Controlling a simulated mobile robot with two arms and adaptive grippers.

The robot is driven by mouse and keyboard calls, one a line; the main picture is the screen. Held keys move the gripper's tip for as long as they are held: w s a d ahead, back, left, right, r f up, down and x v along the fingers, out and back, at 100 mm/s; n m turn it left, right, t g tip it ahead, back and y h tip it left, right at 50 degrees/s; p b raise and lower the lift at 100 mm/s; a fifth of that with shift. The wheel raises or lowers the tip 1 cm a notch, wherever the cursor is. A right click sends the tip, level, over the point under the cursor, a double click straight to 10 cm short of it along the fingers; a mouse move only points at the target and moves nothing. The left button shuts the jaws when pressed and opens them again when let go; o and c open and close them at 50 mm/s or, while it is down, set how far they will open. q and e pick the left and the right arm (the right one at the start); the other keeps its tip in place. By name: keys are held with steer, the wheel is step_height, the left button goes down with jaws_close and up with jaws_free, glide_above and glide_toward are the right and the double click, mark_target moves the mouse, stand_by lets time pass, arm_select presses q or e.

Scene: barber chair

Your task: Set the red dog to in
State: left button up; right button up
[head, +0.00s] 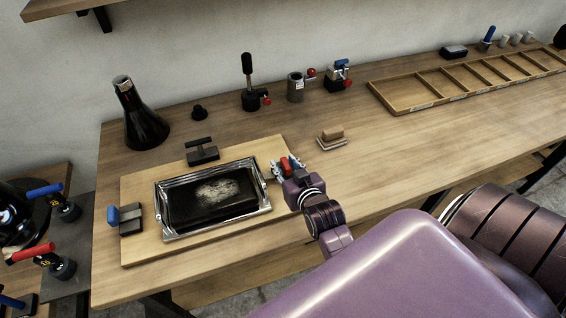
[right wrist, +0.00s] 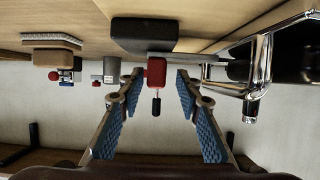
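The red dog (head: 285,166) is a red block beside the right edge of the metal-framed black plate (head: 213,197), largely hidden in the head view by my right gripper (head: 288,168). In the right wrist view, which is upside down, the red dog (right wrist: 155,72) shows between the fingertips, against a dark block (right wrist: 146,36). My right gripper (right wrist: 160,76) is open, with a blue-padded finger on each side of the red dog. I see gaps on both sides; whether the tips touch anything, I cannot tell. My left gripper is not in view.
A blue-handled dog (head: 128,219) stands left of the plate and a black-handled one (head: 202,151) behind it, on a wooden board (head: 268,150).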

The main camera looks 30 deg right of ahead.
mark_target(284, 167)
steer(key=v, duration=0.6)
steer(key=shift+s+a, duration=0.1)
steer(key=shift+a, duration=0.25)
